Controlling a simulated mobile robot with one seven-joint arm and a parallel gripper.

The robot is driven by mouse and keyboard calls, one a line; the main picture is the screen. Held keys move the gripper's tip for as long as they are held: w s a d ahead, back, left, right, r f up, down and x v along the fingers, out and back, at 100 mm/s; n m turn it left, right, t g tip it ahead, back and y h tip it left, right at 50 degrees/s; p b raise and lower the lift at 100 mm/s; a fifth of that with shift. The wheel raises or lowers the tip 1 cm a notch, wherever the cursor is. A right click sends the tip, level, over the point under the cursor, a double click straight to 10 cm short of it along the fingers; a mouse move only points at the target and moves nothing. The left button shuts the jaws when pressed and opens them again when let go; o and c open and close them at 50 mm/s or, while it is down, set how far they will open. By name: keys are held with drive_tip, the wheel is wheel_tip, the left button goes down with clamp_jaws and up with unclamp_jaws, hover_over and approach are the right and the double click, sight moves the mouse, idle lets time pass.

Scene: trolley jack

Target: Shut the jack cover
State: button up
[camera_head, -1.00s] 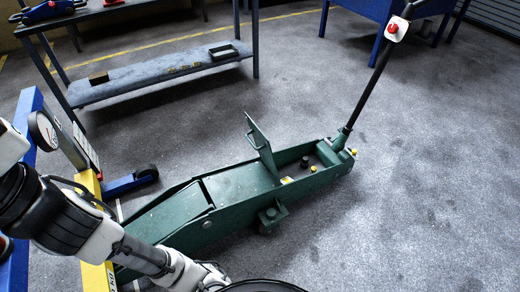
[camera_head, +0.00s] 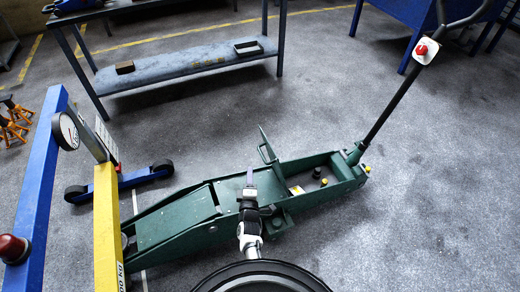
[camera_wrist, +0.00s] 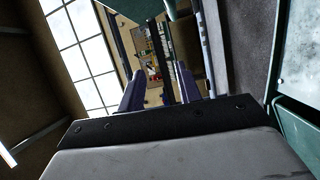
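The green trolley jack (camera_head: 180,217) lies on the grey floor, its handle rising at the right. Its cover (camera_head: 267,146) is a green flap that stands up, tilted, above the open bay in the jack body. My gripper (camera_head: 250,175) is over the near side of the jack, just left of and nearer than the cover, with no clear contact visible. In the wrist view the two fingers of my gripper (camera_wrist: 160,80) stand apart with nothing between them. Green surfaces show at the top and right edges there; which part is the cover I cannot tell.
A blue and yellow frame with a gauge (camera_head: 68,131) stands at the left. A grey workbench with a lower shelf (camera_head: 190,65) is behind, and a blue table (camera_head: 400,20) at the back right. The black handle (camera_head: 390,100) slants up. Floor at the right is clear.

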sight(262, 155)
drive_tip(key=d+f+h, duration=0.1)
drive_tip(key=d+f, duration=0.2)
drive_tip(key=d, duration=0.1)
drive_tip(key=shift+n+g, duration=0.3)
drive_tip(key=shift+w+d+r+b, duration=0.1)
drive_tip(key=shift+w+d+b, duration=0.05)
drive_tip(key=shift+w+b, duration=3.15)
drive_tip(key=shift+w+d+b, duration=0.15)
drive_tip(key=shift+w+b, duration=2.9)
drive_tip(key=shift+b, duration=0.4)
clamp_jaws()
